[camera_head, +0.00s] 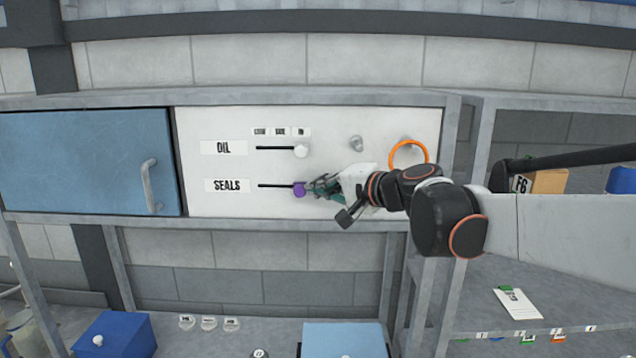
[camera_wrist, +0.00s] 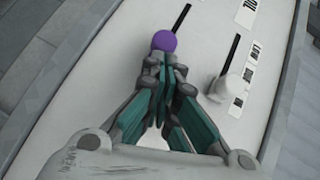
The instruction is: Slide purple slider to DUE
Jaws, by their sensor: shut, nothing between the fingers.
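The purple slider (camera_head: 299,189) is a round knob at the right end of the black slot beside the SEALS label (camera_head: 227,185) on the white panel. It also shows in the wrist view (camera_wrist: 164,41), just beyond my fingertips. My gripper (camera_head: 314,187) is shut and empty, with its tips at the right side of the purple knob. It seems to touch or nearly touch the knob; I cannot tell which. Small tags (camera_head: 281,132) stand in a row above the slots, one of them over the knobs' end. Their lettering is too small to read surely.
A white knob (camera_head: 301,151) sits at the right end of the OIL slot, just above. A grey knob (camera_head: 356,143) and an orange ring (camera_head: 408,153) are farther right on the panel. A blue door (camera_head: 90,160) with a handle is at left. The panel left of the purple knob is clear.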

